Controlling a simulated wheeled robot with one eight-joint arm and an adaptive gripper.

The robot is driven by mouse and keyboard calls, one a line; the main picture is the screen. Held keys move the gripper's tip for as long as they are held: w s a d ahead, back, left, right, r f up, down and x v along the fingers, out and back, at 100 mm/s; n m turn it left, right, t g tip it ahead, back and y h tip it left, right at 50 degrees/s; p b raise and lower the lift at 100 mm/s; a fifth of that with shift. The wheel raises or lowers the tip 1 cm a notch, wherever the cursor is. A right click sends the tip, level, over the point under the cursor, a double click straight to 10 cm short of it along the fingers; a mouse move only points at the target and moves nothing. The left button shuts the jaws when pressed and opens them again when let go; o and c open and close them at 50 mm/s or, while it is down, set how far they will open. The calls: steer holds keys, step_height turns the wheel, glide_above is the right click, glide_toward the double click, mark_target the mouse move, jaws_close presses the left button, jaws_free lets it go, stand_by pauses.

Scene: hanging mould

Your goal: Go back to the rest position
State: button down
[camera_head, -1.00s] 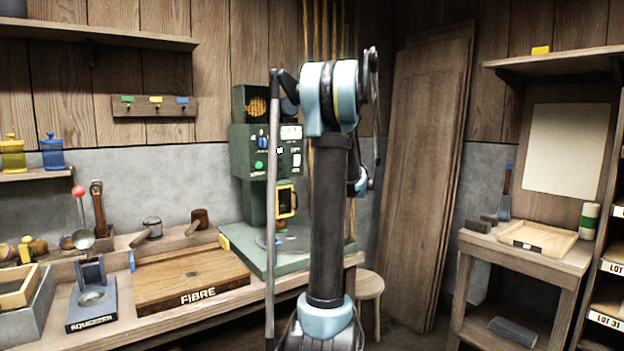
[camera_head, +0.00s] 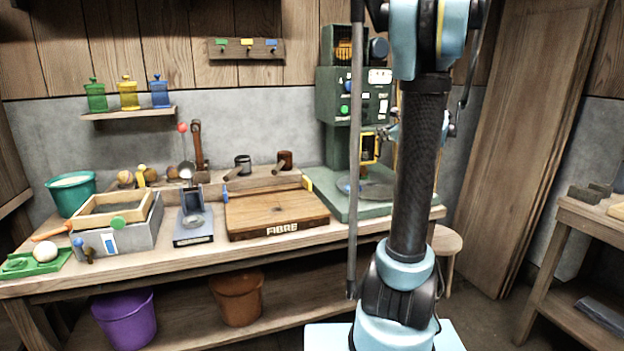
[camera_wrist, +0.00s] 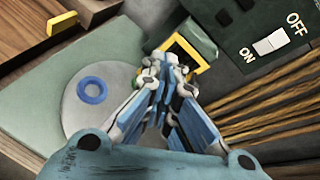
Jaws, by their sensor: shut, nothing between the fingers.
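My gripper (camera_wrist: 165,70) is shut and empty in the wrist view. Its fingertips are in front of a yellow-framed opening (camera_wrist: 203,42) on the green machine. My upright arm covers part of the machine's right side. The fingers are mostly hidden there.
The long bench holds a board marked FIBRE (camera_head: 275,214), a squeezer (camera_head: 193,222), a grey tub with a wooden frame (camera_head: 112,208) and a green bucket (camera_head: 71,193). A stool (camera_head: 446,240) stands behind my arm. A small table (camera_head: 585,225) is at the right. Tall boards (camera_head: 525,140) lean on the wall.

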steer(key=s+a+f+n+g, duration=0.2)
steer(key=s+a+f+n, duration=0.25)
steer(key=s, duration=0.35)
steer(key=s+a+f+n+g+h, duration=0.1)
steer(key=s+a+f+n+g, duration=0.15)
steer(key=s+a+n, duration=0.35)
steer(key=s+a+f+n+g, duration=0.2)
steer(key=s+a+f+n, duration=0.15)
steer(key=s, duration=0.55)
steer(key=s+d+f+n+g+h, duration=0.2)
steer(key=s+f+n, duration=0.3)
steer(key=s, duration=0.5)
steer(key=s+d+f+n+g+h, duration=0.1)
steer(key=s+d+f+n+h, duration=0.1)
steer(key=s+f+n, duration=0.4)
steer(key=s+f+h, duration=0.1)
steer(key=s+f, duration=0.1)
steer(key=s, duration=0.2)
steer(key=shift+d+f+n+g, duration=0.3)
steer(key=shift+f+g, duration=0.05)
steer(key=shift+w, duration=0.1)
steer(key=shift+w+f, duration=0.2)
steer(key=shift+w, duration=0.25)
